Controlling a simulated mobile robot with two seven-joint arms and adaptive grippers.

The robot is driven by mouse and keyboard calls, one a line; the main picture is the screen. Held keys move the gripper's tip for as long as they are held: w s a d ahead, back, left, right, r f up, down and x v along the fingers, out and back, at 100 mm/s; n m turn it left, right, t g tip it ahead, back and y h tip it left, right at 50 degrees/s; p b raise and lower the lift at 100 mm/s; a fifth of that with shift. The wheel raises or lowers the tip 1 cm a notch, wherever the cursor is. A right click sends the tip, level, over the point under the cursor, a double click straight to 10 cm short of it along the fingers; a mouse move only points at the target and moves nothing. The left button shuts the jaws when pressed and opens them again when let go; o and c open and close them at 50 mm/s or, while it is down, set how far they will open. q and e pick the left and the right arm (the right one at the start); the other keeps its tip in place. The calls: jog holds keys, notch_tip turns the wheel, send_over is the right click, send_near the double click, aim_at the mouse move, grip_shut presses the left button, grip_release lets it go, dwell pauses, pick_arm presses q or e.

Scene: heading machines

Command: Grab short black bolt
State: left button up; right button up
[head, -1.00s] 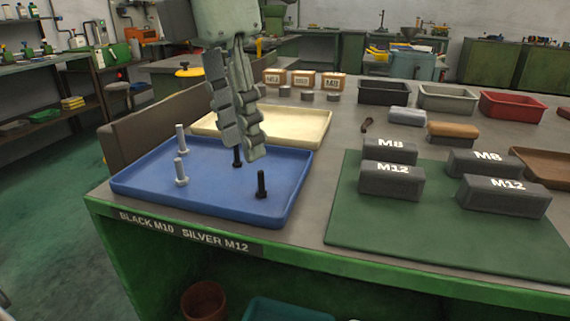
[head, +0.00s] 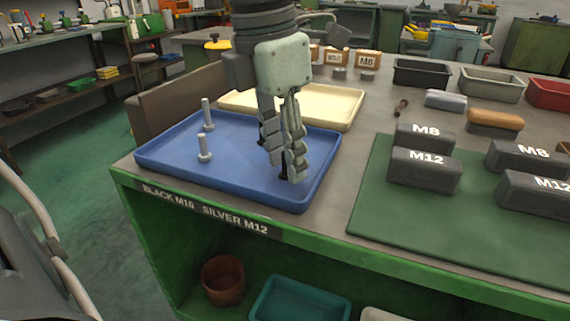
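The blue tray (head: 172,160) holds two silver bolts standing upright on its left side, one farther back (head: 207,116) and one nearer (head: 204,150). My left gripper (head: 283,172) reaches down over the right part of the tray, fingers pointing down. The front black bolt (head: 284,172) shows as a dark piece between or just behind its fingertips, mostly hidden. The back black bolt (head: 262,140) is almost wholly covered by the left finger. I cannot tell whether the fingers touch either bolt or are closed. My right gripper is not in view.
A cream tray (head: 345,108) lies behind the blue one. Right of it, a green mat (head: 385,215) carries several dark blocks marked M8 and M12 (head: 424,172). Several bins, including a black one (head: 421,74), stand at the back. The tray is near the bench's front edge.

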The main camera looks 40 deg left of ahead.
pick_arm(q)
jog(key=shift+c, duration=0.2)
grip_shut()
jog(key=shift+r, duration=0.1)
